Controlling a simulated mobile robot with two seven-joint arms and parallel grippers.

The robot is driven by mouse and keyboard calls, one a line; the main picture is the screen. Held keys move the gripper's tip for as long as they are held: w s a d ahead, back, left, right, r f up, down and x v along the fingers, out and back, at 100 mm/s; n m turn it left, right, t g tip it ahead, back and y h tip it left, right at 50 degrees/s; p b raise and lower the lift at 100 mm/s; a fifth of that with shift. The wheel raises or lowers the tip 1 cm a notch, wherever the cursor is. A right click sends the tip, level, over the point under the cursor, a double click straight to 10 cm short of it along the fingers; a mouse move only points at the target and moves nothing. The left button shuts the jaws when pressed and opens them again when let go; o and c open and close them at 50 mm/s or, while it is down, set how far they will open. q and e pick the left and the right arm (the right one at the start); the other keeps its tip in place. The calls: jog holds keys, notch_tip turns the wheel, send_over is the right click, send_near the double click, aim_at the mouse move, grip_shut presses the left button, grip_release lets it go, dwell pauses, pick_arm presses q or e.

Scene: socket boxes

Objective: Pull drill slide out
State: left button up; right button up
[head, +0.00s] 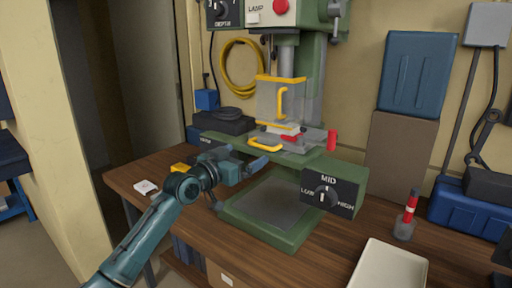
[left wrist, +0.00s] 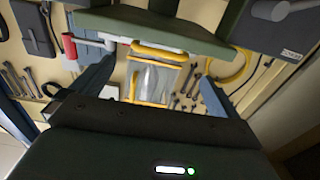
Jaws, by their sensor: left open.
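The green drill press stands on the wooden bench in the head view. Its grey slide (head: 293,148) has a yellow handle (head: 264,145) on its front left. A clear guard (head: 280,100) with yellow edges and a yellow handle hangs above the slide. My left gripper (head: 243,160) is open and empty, just in front of and slightly below the slide handle, with a finger close to it. Contact with the handle cannot be told. My right gripper is out of view.
A green base with a MID selector box (head: 334,192) lies below and right of the gripper. A red knob (head: 331,140) sits right of the slide. A white tray (head: 390,270) and a red-capped tool in a cup (head: 405,226) stand on the bench at right.

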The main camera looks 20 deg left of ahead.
aim_at(260, 146)
pick_arm(q)
jog(key=shift+x, duration=3.1)
jog(key=shift+c, duration=0.3)
